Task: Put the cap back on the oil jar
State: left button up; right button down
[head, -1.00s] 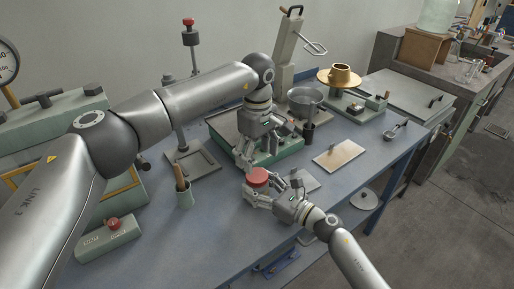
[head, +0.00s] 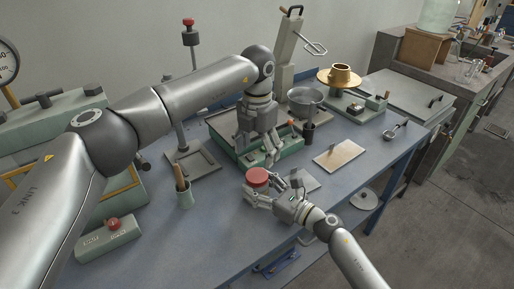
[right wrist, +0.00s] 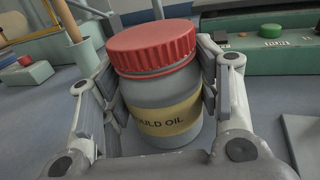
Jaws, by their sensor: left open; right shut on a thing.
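The grey oil jar (right wrist: 163,108) has a tan label with "OULD OIL" readable on it. Its red ridged cap (right wrist: 152,45) sits on top of the jar's mouth; in the head view the red cap (head: 257,177) also shows on the jar. I cannot tell how tightly it is threaded. My right gripper (head: 252,193) is shut on the jar, with its fingers on both sides of the body below the cap. My left gripper (head: 264,161) is open and empty, pointing down behind and slightly right of the jar, clear of the cap.
The blue bench (head: 225,235) is clear in front of the jar. A green cup with a wooden handle (head: 184,198) and a red-button box (head: 112,236) stand to the left.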

aim_at(257, 175)
pick_arm(q)
jog(key=n, duration=0.5)
jog(key=shift+r+n, duration=0.2)
jog(key=shift+n, duration=0.1)
jog(key=shift+f, duration=4)
